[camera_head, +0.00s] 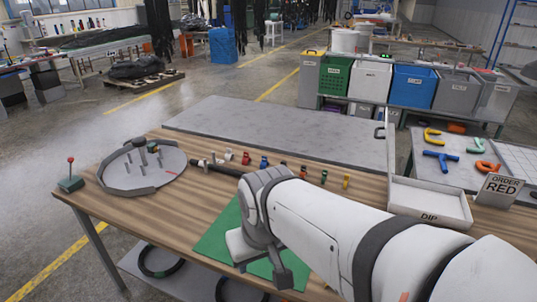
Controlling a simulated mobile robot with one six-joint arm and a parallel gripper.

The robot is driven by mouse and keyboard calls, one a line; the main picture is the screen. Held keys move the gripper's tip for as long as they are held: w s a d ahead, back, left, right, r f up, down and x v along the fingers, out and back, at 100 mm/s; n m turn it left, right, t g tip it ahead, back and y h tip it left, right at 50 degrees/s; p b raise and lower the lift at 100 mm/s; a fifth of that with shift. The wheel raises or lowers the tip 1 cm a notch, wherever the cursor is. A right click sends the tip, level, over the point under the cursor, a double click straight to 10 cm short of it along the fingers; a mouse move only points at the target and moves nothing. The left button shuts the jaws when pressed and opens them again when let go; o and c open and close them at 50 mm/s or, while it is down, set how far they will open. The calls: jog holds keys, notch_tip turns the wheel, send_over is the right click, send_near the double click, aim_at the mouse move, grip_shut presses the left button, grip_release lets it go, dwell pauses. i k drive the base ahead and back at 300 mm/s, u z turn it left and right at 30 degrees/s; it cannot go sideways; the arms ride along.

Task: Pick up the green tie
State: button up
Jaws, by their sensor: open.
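A small green piece (324,176), which looks like the green tie, stands on the wooden table in a row of small coloured pieces, behind my arm. My gripper (262,272) is at the end of my white arm, low over a green mat (213,244) near the table's front. Its two grey finger parts show apart, with nothing seen between them. It is well in front of the green piece and not touching it. Part of the gripper is hidden by my wrist.
A round grey tray (118,178) is at left, a white DIP tray (428,204) at right. An ORDER RED sign (499,190) stands beyond it. A grey panel (270,125) borders the table's back.

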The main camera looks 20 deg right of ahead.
aim_at(324, 173)
jog(key=z, duration=1.1)
